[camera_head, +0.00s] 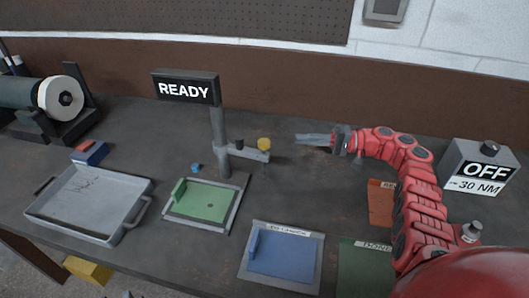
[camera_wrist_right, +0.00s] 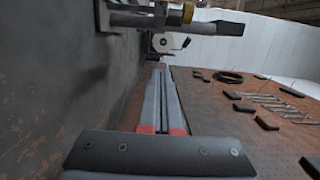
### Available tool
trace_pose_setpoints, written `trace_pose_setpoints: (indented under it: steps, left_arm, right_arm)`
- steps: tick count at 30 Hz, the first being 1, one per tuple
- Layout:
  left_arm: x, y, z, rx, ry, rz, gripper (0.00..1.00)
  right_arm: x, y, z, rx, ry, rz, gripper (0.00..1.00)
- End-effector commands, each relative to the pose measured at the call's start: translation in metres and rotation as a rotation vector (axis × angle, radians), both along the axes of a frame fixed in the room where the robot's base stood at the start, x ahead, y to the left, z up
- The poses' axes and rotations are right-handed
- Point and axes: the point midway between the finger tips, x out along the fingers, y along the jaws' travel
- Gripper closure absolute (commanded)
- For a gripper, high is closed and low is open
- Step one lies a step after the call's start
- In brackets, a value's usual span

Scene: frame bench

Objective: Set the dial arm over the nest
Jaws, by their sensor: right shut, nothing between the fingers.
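The dial arm (camera_head: 250,154) is a grey bar on an upright post (camera_head: 218,128). It points right, with a yellow round piece (camera_head: 264,143) at its outer end, and is off to the side of the green nest plate. That plate, which I take as the nest (camera_head: 205,203), lies in a grey frame in front of the post with a green block at its left edge. My right gripper (camera_head: 300,138) is shut and empty, right of the arm's end and apart from it.
A READY sign (camera_head: 186,88) tops the post. A grey tray (camera_head: 82,203) stands left, a blue pad (camera_head: 283,260) front centre, a dark green pad (camera_head: 362,270) beside it. An OFF, 30 NM box (camera_head: 482,165) stands right. A small blue piece (camera_head: 196,168) lies near the post.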

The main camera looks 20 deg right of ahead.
Motion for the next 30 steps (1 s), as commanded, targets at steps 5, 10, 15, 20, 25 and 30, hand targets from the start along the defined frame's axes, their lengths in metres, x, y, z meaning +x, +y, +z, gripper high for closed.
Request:
trace_pose_setpoints:
  steps: [5,10,15,20,25,30]
  left_arm:
    - [0.0,0.0,0.001,0.0,0.0,0.0,0.65]
    - [0.0,0.0,0.003,0.0,0.0,0.0,0.65]
    - [0.0,0.0,0.012,0.0,0.0,0.0,0.65]
    - [0.0,0.0,0.022,0.0,0.0,0.0,0.65]
    - [0.0,0.0,0.032,0.0,0.0,0.0,0.65]
    - [0.0,0.0,0.045,0.0,0.0,0.0,0.65]
  right_arm:
    - [0.0,0.0,0.001,0.0,0.0,0.0,1.0]
    - [0.002,0.004,0.002,0.0,0.001,0.0,1.0]
    - [0.011,0.023,0.004,0.001,0.0,-0.001,1.0]
    - [0.025,0.055,0.004,0.003,0.001,0.0,1.0]
    - [0.041,0.089,0.004,0.002,0.002,0.001,1.0]
    - [0.031,0.1,0.004,0.003,-0.001,-0.002,1.0]
